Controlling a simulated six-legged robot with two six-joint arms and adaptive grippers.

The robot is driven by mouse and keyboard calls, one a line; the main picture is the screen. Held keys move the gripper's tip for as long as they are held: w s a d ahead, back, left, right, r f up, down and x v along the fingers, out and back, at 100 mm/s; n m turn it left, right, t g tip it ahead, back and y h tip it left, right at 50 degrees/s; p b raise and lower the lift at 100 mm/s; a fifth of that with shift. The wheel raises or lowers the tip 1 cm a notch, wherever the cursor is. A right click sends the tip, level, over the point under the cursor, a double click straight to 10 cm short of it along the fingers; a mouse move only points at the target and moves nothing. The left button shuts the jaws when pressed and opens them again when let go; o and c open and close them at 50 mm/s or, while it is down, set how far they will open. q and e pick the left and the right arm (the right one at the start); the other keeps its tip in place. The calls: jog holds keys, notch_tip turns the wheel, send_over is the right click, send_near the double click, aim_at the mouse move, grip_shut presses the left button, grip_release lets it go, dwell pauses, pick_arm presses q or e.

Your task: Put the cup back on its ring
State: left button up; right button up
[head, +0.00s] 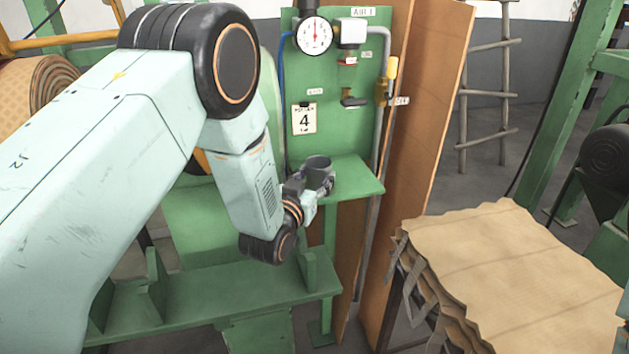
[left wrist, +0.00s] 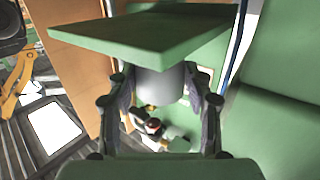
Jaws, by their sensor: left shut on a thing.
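A dark grey cup (head: 318,163) is held upright, with its open top showing, in front of the green panel and beside the small green shelf (head: 357,178). My left gripper (head: 322,182) is shut on the cup. In the left wrist view the grey cup (left wrist: 160,84) sits between the two fingers, and the shelf (left wrist: 140,38) covers part of it. I cannot tell whether the cup touches the shelf. A small dark holder (head: 353,101) juts from the panel above the shelf; it may be the ring, but its shape is too small to tell. My right gripper is not in view.
A stack of tan sheets (head: 520,260) lies at the front right.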

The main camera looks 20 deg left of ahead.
pick_arm(q)
jog(key=shift+s+r, duration=0.2)
jog(key=shift+s, duration=0.5)
jog(key=shift+f, duration=0.2)
jog(key=o, duration=0.9)
jog(key=shift+w+f, duration=0.15)
jog(key=shift+w, duration=0.15)
jog(key=shift+o, duration=0.7)
jog(key=shift+w+f, duration=0.15)
jog(key=shift+o, duration=1.1)
jog(key=shift+s+r, duration=0.35)
jog(key=shift+s, duration=0.05)
jog(key=shift+w, duration=0.2)
jog(key=s, duration=1.2)
jog(key=shift+a+r, duration=0.3)
jog(key=shift+r, duration=0.15)
